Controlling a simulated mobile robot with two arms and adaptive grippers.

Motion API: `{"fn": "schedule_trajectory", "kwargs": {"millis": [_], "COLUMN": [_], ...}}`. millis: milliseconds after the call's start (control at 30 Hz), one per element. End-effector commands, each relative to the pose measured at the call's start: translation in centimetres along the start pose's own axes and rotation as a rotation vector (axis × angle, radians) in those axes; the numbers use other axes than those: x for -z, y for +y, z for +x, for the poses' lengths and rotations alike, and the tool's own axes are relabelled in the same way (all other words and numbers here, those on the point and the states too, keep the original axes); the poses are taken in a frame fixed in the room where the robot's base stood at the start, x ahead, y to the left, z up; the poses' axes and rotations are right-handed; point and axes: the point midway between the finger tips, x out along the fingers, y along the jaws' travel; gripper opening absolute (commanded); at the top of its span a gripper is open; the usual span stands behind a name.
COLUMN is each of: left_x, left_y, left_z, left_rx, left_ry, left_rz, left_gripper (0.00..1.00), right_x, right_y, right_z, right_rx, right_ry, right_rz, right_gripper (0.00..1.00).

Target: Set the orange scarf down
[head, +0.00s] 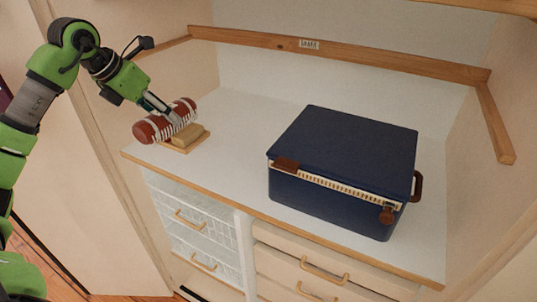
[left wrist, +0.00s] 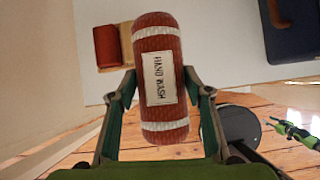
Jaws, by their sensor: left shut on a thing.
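The orange scarf (head: 153,128) is a rust-orange roll with white bands. It also shows in the left wrist view (left wrist: 159,45), where its label reads "HAND WASH". My left gripper (head: 173,115) is shut on it, with one finger on each side of the roll in the left wrist view (left wrist: 157,85). The scarf is at the left end of the white countertop (head: 235,125), near its front edge. I cannot tell if it touches the top. A green and black part at the right of the left wrist view seems to be my right arm; its jaws are too small to judge.
A large dark blue case (head: 345,140) stands at the right of the countertop. White wire drawers (head: 190,220) are below. Open white surface lies between the board and the case.

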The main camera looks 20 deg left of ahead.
Motion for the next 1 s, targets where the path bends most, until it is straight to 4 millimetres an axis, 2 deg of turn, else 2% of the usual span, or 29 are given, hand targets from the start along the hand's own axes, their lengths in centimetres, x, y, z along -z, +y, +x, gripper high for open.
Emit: {"fn": "schedule_trajectory", "kwargs": {"millis": [67, 133, 300, 400, 500, 600, 767, 900, 1000], "left_x": [-0.5, -1.0, -2.3, -2.7, -2.3, -2.1, -2.0, -1.9, -1.0], "left_y": [-1.0, -2.3, -5.8, -7.5, -8.7, -9.6, -10.1, -11.0, -10.8], "left_z": [0.6, 1.6, 4.5, 6.4, 8.7, 10.3, 11.6, 12.9, 13.8], "left_rx": [0.003, 0.006, 0.008, 0.007, 0.005, 0.005, 0.002, 0.004, 0.003], "left_ry": [0.001, 0.001, 0.0, 0.003, 0.003, 0.002, 0.0, 0.001, 0.004], "left_rz": [0.001, 0.004, 0.004, 0.003, 0.001, 0.001, 0.0, 0.001, -0.001], "left_gripper": [0.21, 0.21, 0.21, 0.21, 0.21, 0.21, 0.21, 0.21, 0.21], "right_x": [0.2, -0.4, -3.5, -4.3, -4.0, -2.6, -0.7, -0.7, -1.1], "right_y": [0.0, -0.1, -1.1, -1.4, -1.4, -1.1, -0.9, -0.8, -0.8], "right_z": [-0.6, -1.2, -3.1, -4.1, -4.6, -5.0, -5.2, -5.9, -6.8], "right_rx": [0.0, 0.002, 0.014, 0.018, 0.018, 0.015, 0.012, 0.011, 0.011], "right_ry": [0.002, -0.007, -0.052, -0.066, -0.062, -0.045, -0.016, -0.018, -0.024], "right_rz": [0.0, -0.001, -0.002, -0.003, -0.003, -0.003, -0.003, -0.001, -0.001], "right_gripper": [0.4, 0.4, 0.4, 0.4, 0.4, 0.4, 0.4, 0.4, 0.4]}}
